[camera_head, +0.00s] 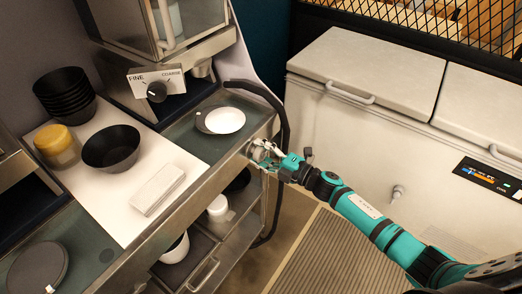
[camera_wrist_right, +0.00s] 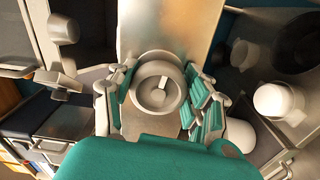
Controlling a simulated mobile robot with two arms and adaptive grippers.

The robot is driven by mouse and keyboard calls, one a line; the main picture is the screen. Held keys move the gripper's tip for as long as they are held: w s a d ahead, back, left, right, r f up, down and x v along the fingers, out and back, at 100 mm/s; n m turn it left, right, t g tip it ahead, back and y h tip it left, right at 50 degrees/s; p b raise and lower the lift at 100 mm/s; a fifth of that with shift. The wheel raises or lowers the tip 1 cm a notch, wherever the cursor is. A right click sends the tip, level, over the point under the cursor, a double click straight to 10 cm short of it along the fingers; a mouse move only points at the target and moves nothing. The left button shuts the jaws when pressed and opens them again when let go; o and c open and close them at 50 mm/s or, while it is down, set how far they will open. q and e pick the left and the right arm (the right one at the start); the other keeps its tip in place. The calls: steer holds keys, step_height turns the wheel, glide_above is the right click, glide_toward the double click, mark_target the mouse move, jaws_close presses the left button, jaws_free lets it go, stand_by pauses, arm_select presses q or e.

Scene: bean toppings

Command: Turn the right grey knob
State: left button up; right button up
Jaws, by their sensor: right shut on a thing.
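My right gripper (camera_head: 268,158) reaches in from the right in the head view and meets the front edge of the metal counter. In the right wrist view, the right grey knob (camera_wrist_right: 158,88) is a round grey dial with a light mark, on the metal front panel (camera_wrist_right: 165,30). The gripper's teal and grey fingers (camera_wrist_right: 160,98) stand on both sides of it and are shut on it. In the head view the knob is mostly hidden by the gripper. My left gripper is not in view.
Black bowls (camera_head: 110,148), a jar (camera_head: 57,146) and a grinder with a FINE/COARSE dial (camera_head: 156,92) stand left. Open shelves with white cups (camera_head: 218,206) lie below. A white chest freezer (camera_head: 330,110) is behind.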

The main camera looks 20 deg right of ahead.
steer(key=shift+f, duration=0.15)
stand_by(0.3)
steer(key=o, duration=1.2)
steer(key=shift+d, duration=0.1)
steer(key=shift+s, duration=0.1)
steer(key=v, duration=1.2)
steer(key=shift+d, duration=0.1)
